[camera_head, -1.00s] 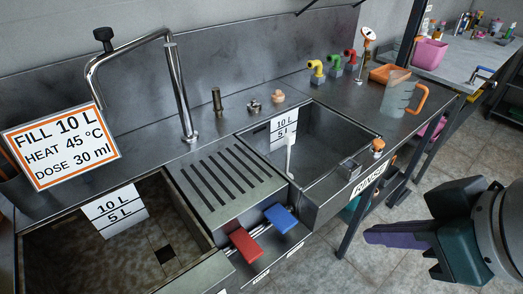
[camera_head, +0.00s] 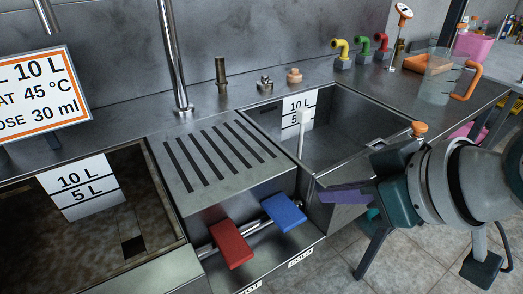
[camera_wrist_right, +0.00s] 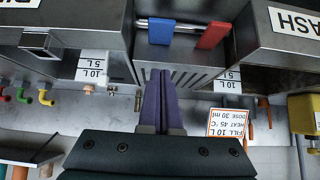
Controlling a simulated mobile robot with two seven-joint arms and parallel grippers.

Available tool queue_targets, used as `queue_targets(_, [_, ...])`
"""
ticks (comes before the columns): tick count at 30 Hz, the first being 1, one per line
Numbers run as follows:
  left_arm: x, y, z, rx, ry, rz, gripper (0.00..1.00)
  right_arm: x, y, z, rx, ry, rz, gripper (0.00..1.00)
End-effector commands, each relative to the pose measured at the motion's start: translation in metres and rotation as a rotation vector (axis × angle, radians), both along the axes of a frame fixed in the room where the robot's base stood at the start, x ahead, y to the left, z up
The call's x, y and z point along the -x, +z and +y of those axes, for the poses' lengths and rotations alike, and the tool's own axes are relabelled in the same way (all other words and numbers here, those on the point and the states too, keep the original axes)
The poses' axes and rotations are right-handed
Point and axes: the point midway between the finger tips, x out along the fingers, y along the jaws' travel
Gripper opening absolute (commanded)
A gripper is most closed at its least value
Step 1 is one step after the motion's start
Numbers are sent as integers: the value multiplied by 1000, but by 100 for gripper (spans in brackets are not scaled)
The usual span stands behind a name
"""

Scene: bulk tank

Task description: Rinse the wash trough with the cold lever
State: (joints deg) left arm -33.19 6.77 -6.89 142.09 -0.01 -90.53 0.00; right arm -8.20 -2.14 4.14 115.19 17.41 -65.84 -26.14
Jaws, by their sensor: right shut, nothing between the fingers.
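The wash trough (camera_head: 100,235) is the brown-stained basin at left in the head view, with a 10 L / 5 L level plate (camera_head: 78,188) inside. The blue lever (camera_head: 283,213) and red lever (camera_head: 231,243) sit side by side on a bar below the slotted drainboard. The blue one also shows in the right wrist view (camera_wrist_right: 161,31), beside the red lever (camera_wrist_right: 214,35). My right gripper (camera_head: 318,196) is shut and empty, its purple fingers pointing left toward the blue lever, apart from it in the picture. My left gripper is not in view.
The rinse basin (camera_head: 340,130) has a raised front wall and an orange-topped fitting (camera_head: 419,128) at its corner. A tall curved tap (camera_head: 172,60) stands behind the troughs. Floor in front is clear.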

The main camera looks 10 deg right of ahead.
Motion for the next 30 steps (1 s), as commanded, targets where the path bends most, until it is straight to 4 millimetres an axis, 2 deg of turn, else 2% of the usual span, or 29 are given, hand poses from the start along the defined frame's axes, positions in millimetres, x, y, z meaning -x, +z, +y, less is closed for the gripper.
queue_targets(4, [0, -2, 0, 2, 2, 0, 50, -2, -3, 1, -1, -1, 0, 0])
queue_targets(8, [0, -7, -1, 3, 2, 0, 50, -11, -14, 4, -2, -1, 2, 0])
queue_targets(20, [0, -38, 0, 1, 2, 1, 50, -66, -75, 25, -2, 1, 2, 0])
queue_targets(24, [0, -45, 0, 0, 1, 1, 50, -66, -96, 24, -2, -1, 4, 0])
queue_targets(30, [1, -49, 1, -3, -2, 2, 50, -66, -110, 24, 0, -1, 1, 0])
